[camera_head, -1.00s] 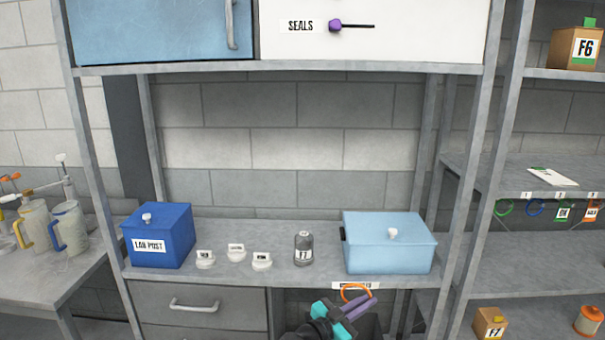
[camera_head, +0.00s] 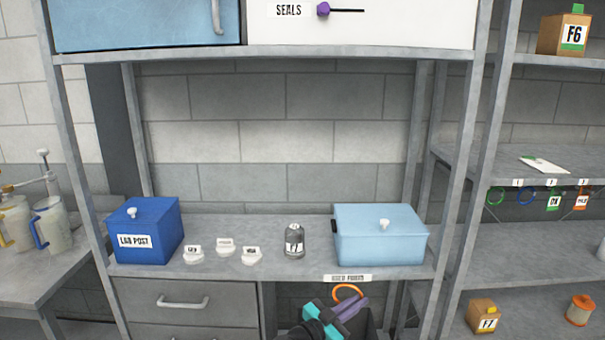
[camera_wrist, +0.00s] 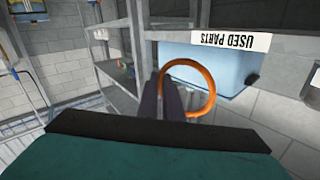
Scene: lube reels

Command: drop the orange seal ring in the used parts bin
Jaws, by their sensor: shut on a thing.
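The orange seal ring (camera_head: 348,286) is held at the tips of my gripper (camera_head: 355,306), which has teal and purple parts. The wrist view shows the ring (camera_wrist: 213,96) standing out to one side of the dark fingers (camera_wrist: 163,100). My gripper is low in the head view, just in front of and below a shelf edge bearing the USED PARTS label (camera_head: 347,278). The label (camera_wrist: 217,42) appears upside down in the wrist view. A dark opening lies under that edge; I cannot clearly make out a bin in it behind my gripper.
A light blue lidded box (camera_head: 381,240) stands on the shelf above the label. A grey canister (camera_head: 294,242), several small white labelled pieces and a blue LAB POST box (camera_head: 146,228) stand left of it. A drawer (camera_head: 183,303) is below left. Shelf posts flank the area.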

